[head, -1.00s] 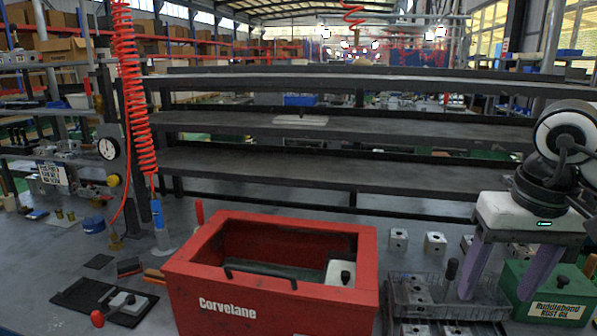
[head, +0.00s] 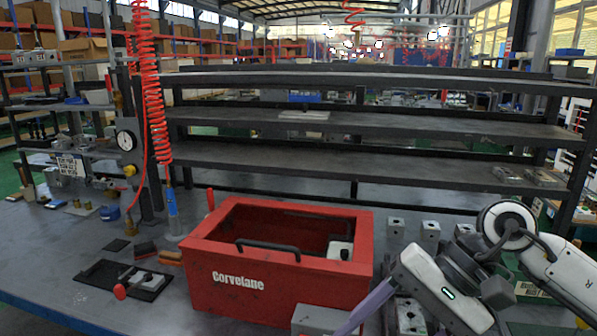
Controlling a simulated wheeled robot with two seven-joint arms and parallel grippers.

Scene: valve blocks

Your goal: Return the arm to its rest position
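My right arm (head: 560,265) comes in from the right edge, and its white wrist is tilted low over the right front of the bench. One purple finger of my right gripper (head: 368,306) points down and left, in front of the red Corvelane box. The other finger is not clearly visible, so its opening cannot be judged. A grey block (head: 316,319) shows beside this finger at the bottom edge; I cannot tell whether it is held or stands on the bench. My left gripper is not in view.
The open red box (head: 240,285) has a dark handle and holds a pale block. Several grey valve blocks (head: 429,231) stand right of it. A dark plate with a red-knobbed clamp (head: 135,280) lies left. Dark shelves (head: 350,125) span the back.

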